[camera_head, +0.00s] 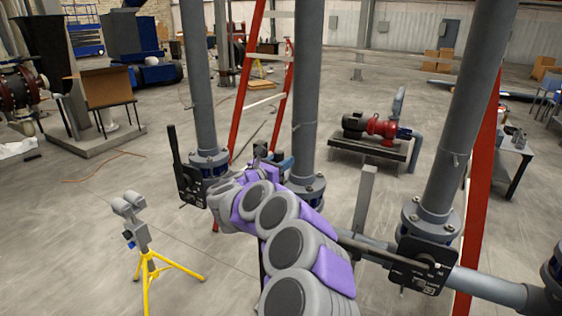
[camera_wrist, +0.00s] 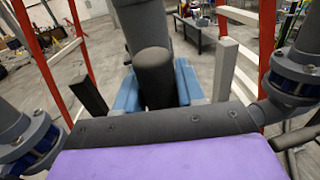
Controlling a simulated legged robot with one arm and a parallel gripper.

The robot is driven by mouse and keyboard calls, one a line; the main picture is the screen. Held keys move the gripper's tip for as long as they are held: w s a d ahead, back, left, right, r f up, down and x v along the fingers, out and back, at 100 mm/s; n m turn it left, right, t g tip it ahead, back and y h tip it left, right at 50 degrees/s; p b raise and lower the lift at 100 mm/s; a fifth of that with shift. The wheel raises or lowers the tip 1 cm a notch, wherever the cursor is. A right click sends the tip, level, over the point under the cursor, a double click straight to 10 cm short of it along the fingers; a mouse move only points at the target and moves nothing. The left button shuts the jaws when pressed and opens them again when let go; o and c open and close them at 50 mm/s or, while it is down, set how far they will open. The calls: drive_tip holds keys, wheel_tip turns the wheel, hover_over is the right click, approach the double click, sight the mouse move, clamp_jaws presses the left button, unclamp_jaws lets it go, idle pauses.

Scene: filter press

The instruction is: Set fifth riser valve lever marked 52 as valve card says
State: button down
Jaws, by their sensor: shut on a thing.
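My gripper (camera_head: 274,158) reaches to the foot of the middle riser pipe (camera_head: 308,90). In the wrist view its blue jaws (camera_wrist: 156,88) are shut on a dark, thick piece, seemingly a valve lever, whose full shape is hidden. My arm covers the valve there in the head view. At the left riser, a black lever (camera_head: 174,147) stands upright beside a dark plate (camera_head: 192,184). At the right riser, a dark lever (camera_head: 365,247) lies nearly level, ending at a black plate (camera_head: 422,268). The number 52 cannot be read, and I cannot make out the valve card.
A horizontal pipe (camera_head: 488,286) runs low at the right. Red ladder-like frames (camera_head: 247,75) stand behind the risers. A grey post (camera_head: 363,200) rises right of my arm. A yellow tripod (camera_head: 148,263) stands at the lower left. Open floor lies behind it.

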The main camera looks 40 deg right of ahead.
drive_tip(key=shift+d+r, duration=0.1)
drive_tip(key=shift+w+a+n, duration=0.35)
drive_tip(key=shift+w+n, duration=0.05)
drive_tip(key=shift+w, duration=0.4)
drive_tip(key=w+a+f+n+t, duration=0.1)
drive_tip(key=w+a+f+n, duration=0.2)
drive_tip(key=w+f+n, duration=0.2)
drive_tip(key=w+a+f+n+t+h, duration=0.1)
drive_tip(key=w+a+f+n, duration=0.2)
drive_tip(key=w+f+n, duration=0.3)
drive_tip(key=shift+w+a+n, duration=0.2)
drive_tip(key=shift+w+n, duration=0.2)
drive_tip(key=shift+w, duration=2.3)
drive_tip(key=c, duration=1)
unclamp_jaws()
drive_tip(key=shift+w+d+f, duration=0.1)
drive_tip(key=shift+d, duration=0.1)
drive_tip(key=shift+o, duration=1.1)
drive_tip(key=shift+w+d+f, duration=0.2)
drive_tip(key=shift+d+f, duration=0.1)
drive_tip(key=shift+d, duration=0.2)
drive_tip(key=shift+s+r, duration=0.1)
